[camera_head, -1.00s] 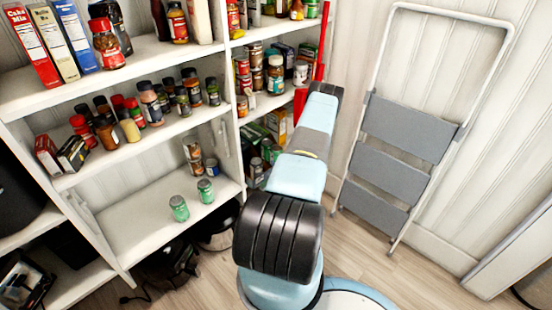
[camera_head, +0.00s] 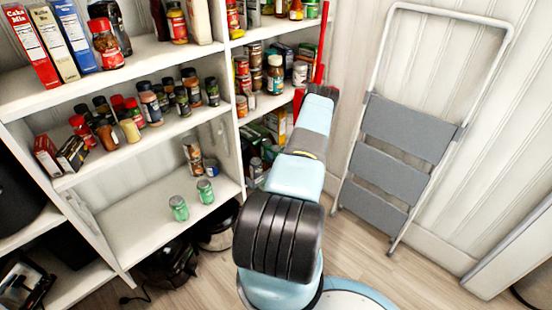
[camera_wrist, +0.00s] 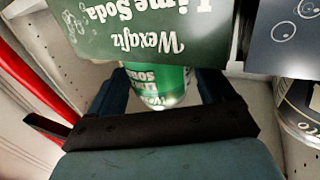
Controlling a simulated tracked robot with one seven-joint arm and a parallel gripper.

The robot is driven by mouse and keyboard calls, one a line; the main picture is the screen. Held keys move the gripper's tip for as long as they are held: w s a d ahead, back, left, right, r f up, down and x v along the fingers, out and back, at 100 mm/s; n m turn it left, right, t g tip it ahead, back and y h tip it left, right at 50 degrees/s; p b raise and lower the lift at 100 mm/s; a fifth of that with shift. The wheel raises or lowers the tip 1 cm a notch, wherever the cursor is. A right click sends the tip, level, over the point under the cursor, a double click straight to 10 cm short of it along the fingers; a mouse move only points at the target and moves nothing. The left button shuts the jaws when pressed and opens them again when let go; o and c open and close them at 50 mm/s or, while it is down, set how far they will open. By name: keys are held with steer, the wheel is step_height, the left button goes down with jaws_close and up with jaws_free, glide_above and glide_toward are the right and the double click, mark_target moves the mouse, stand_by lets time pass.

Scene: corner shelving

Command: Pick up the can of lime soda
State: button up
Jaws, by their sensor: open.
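The green can of lime soda (camera_wrist: 160,84) shows in the wrist view, partly hidden behind a green panel lettered Lime Soda (camera_wrist: 140,32), which appears upside down. My gripper (camera_wrist: 163,88) is open, with one dark finger on each side of the can. I cannot tell whether either finger touches it. In the head view my gripper (camera_head: 320,92) is at the far end of my arm, by the right end of the shelving. The can cannot be made out there.
In the wrist view a dark panel (camera_wrist: 286,38) and a dark can (camera_wrist: 300,104) are close on the right. A red upright (camera_wrist: 38,88) runs along the left. In the head view, shelves hold several jars, and a step stool (camera_head: 405,130) leans at the right.

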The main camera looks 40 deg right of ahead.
steer(key=shift+c, duration=0.5)
steer(key=c, duration=1)
steer(key=shift+r, duration=0.1)
